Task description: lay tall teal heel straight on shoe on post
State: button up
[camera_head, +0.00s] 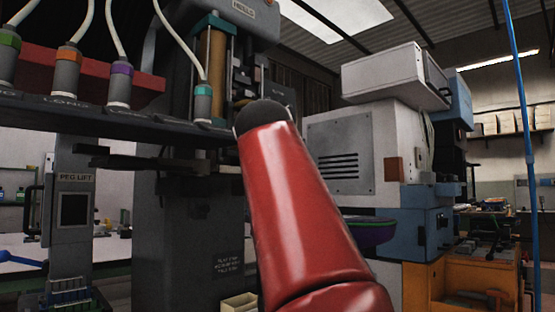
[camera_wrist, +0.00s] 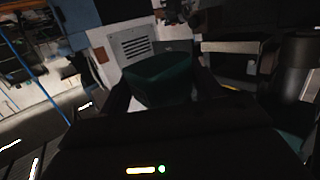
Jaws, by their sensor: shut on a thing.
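In the wrist view, a dark teal block-like piece (camera_wrist: 158,80), which looks like the heel, sits between the dark fingers of my gripper (camera_wrist: 162,98). My gripper is shut on it. The wrist view is dim, so the heel's exact tilt in the jaws is hard to tell. In the head view, my red arm fills the middle, and neither my gripper nor the heel can be made out there. I cannot make out a shoe or its post in either view.
A grey press (camera_head: 180,220) stands behind my arm. A dark shelf (camera_head: 110,115) at left carries several hosed, colour-banded cylinders. A "PEG LIFT" unit (camera_head: 75,208) stands lower left. A white and blue machine (camera_head: 365,140) stands at right, with a purple-green rounded thing (camera_head: 372,234) below.

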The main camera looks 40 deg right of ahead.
jog(key=shift+f+b, duration=2.55)
jog(key=shift+f, duration=0.45)
jog(key=shift+f+b, duration=0.45)
jog(key=shift+b, duration=0.05)
jog(key=o, duration=1.1)
jog(key=b+v, duration=0.2)
jog(key=v, duration=0.5)
jog(key=shift+s+a, duration=0.25)
jog(key=shift+s, duration=0.05)
